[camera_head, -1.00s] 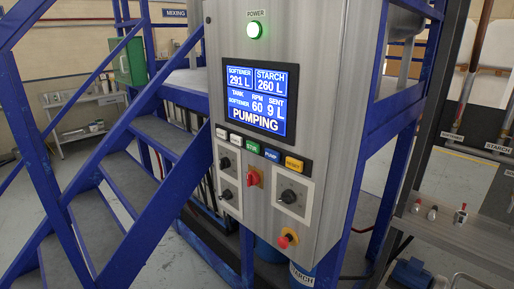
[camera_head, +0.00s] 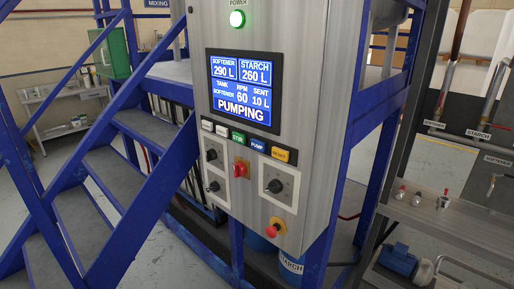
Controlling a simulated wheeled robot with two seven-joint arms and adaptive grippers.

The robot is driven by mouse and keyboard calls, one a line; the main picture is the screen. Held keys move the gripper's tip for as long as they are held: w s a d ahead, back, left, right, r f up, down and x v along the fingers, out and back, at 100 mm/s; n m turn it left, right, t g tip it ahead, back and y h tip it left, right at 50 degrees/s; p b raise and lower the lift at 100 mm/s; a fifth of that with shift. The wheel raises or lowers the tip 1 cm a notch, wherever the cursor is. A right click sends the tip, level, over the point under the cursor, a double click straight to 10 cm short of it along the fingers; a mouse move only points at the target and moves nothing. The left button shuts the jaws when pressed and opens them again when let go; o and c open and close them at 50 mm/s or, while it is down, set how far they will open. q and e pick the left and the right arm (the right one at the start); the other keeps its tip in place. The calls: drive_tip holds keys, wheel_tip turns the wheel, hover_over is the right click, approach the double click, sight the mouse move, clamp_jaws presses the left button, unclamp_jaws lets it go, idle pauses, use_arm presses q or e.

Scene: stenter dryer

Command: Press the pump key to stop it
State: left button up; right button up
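The blue PUMP key (camera_head: 257,145) sits in the key row on the grey control cabinet (camera_head: 310,120), between the green STIR key (camera_head: 238,137) and the yellow RESET key (camera_head: 279,153). Two pale keys (camera_head: 214,129) are at the left of the row. The blue screen (camera_head: 241,88) above reads softener 290 L, starch 260 L, tank softener, RPM 60, sent 10 L, PUMPING. The green power lamp (camera_head: 237,19) is lit. Neither of my grippers shows in the head view.
Below the keys are black knobs (camera_head: 275,186), a red switch (camera_head: 240,169) and a red mushroom button (camera_head: 272,230). Blue metal stairs (camera_head: 120,180) stand at the left. At the right is a grey bench (camera_head: 460,225) with small valves and a blue pump (camera_head: 398,260).

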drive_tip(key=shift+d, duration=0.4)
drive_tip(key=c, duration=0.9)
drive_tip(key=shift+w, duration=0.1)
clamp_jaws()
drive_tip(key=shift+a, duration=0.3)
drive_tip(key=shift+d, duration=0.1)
